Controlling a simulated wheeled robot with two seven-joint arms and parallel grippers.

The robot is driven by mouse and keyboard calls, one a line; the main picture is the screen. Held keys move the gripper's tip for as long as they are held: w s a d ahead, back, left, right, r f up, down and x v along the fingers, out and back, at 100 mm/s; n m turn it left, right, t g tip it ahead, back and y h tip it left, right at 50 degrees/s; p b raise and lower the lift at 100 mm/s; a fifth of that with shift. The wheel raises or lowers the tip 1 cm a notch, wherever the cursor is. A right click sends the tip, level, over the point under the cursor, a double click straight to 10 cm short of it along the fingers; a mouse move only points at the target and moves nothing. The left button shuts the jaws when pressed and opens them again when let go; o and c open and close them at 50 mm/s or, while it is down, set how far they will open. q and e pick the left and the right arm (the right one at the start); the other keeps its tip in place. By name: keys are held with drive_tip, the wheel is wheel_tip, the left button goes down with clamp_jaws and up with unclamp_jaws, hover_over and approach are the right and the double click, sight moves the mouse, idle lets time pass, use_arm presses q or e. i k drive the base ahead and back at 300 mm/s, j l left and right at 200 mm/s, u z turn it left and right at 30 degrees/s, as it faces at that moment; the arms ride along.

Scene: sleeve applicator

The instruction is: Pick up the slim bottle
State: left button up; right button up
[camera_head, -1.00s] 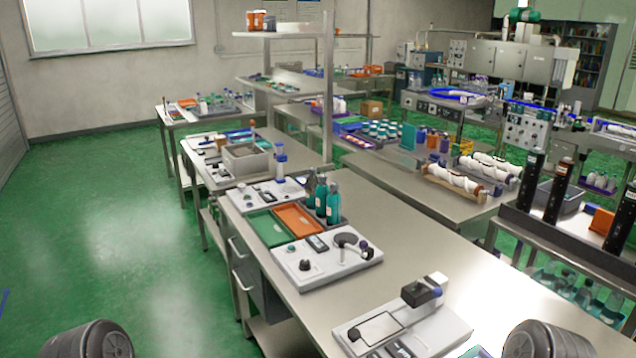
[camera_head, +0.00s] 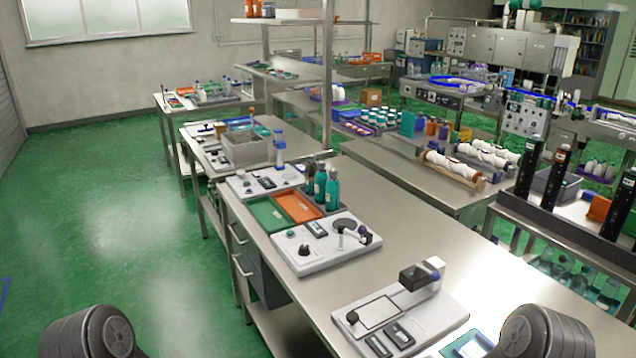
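Several slim teal bottles with dark caps (camera_head: 332,191) stand upright close together in a grey tray on the near steel bench. A clear bottle with a blue cap (camera_head: 280,152) stands farther back beside a grey bin. I cannot tell which of these is the slim bottle. Neither gripper is in view; only rounded dark grey parts of my arms show at the bottom left and bottom right corners. Nothing is seen held.
The near bench (camera_head: 400,230) carries a green tray (camera_head: 268,214), an orange tray (camera_head: 297,206), a white device with a round plate (camera_head: 325,247) and another white device (camera_head: 400,312) at the front. Green floor (camera_head: 150,240) is open to the left.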

sight(311, 167)
drive_tip(key=u, duration=1.4)
drive_tip(key=i, duration=4.95)
drive_tip(key=z, duration=3.55)
